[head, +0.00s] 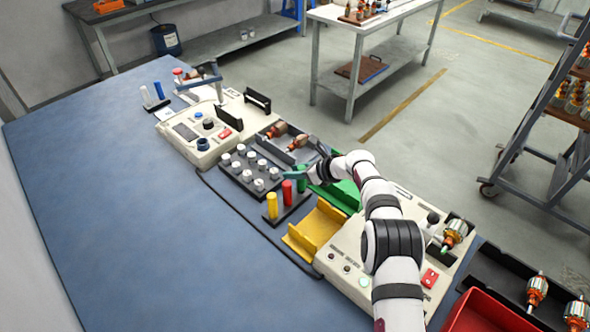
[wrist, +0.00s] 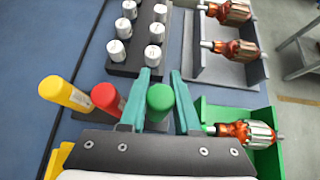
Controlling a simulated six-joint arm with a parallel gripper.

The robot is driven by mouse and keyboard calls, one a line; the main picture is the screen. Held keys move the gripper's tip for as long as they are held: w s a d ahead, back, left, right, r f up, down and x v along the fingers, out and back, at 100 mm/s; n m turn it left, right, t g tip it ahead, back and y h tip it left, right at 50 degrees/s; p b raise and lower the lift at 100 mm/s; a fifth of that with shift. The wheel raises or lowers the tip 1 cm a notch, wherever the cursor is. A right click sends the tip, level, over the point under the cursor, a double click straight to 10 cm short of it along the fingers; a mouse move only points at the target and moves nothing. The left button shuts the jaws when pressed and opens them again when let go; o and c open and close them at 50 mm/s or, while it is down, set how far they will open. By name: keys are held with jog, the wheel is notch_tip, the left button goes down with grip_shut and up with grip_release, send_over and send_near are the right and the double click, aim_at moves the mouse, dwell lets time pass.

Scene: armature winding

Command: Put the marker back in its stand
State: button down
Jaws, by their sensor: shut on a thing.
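The marker stand (head: 291,214) is a small dark block in the middle of the bench in the head view. A yellow marker (head: 272,206) and a red marker (head: 287,193) stand upright in it; both also show in the wrist view, yellow (wrist: 65,93) and red (wrist: 107,99). My gripper (head: 299,175) is at the stand's far end, beside the red marker. Its teal fingers are shut on the green marker (wrist: 160,98), which is upright and in line with the other two. The green marker's lower end is hidden, so I cannot tell whether it is seated.
A black tray of several white cylinders (head: 252,172) lies just left of the stand. A green bin (wrist: 237,128) holding an armature and a yellow holder (head: 316,229) are close by on the right. Open blue bench (head: 130,215) lies in front.

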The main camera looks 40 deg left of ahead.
jog(key=shift+f, duration=0.75)
jog(key=c, duration=0.5)
grip_release()
jog(key=shift+c, duration=0.2)
jog(key=s+v, duration=0.1)
jog(key=v, duration=1.5)
jog(key=shift+w, duration=0.4)
jog(key=shift+a, duration=0.1)
